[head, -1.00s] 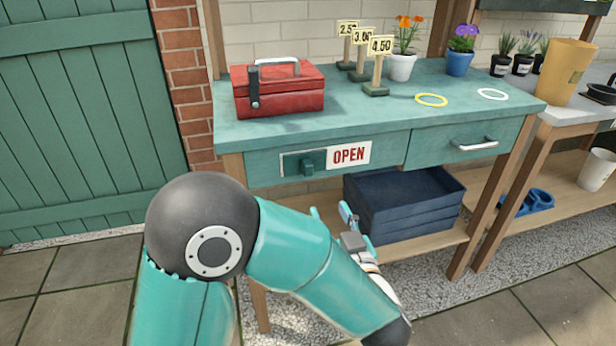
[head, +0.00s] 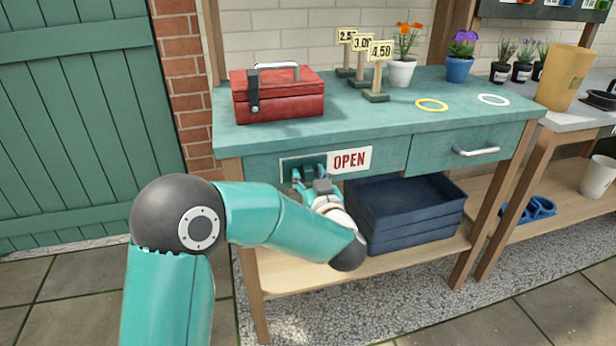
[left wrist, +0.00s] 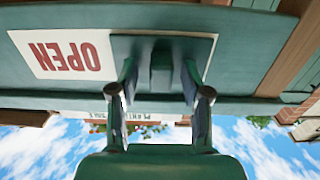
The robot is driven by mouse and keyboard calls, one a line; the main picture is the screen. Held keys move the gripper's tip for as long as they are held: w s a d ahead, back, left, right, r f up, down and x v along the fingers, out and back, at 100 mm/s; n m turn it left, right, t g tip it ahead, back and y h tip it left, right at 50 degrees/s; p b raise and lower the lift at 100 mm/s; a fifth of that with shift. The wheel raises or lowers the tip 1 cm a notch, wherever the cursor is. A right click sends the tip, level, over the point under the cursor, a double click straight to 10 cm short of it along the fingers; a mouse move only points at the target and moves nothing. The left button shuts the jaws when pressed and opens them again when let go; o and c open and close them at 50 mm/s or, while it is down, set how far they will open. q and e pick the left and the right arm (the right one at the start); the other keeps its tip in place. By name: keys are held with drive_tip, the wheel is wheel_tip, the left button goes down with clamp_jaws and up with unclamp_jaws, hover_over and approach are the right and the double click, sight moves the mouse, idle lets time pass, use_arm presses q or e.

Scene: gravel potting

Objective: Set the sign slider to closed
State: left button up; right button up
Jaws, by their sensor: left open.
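The sign (head: 350,160) on the front of the green bench is a white plate reading OPEN in red. Left of it is a dark green slider plate (head: 287,166) with a knob (head: 308,170). My left gripper (head: 309,178) is open at the knob, its fingers to either side of it. In the left wrist view, where the picture is upside down, the OPEN sign (left wrist: 65,55) is at left and the knob (left wrist: 161,62) stands between the two spread fingertips (left wrist: 160,75). I cannot tell whether they touch it. My right gripper is not in view.
A red toolbox (head: 278,98), price signs (head: 376,72) and flower pots stand on the bench top (head: 350,117). A closed drawer (head: 425,150) with a handle is right of the sign. Dark blue trays (head: 415,215) sit on the shelf below, close to my left arm.

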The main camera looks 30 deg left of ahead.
use_arm(q)
clamp_jaws()
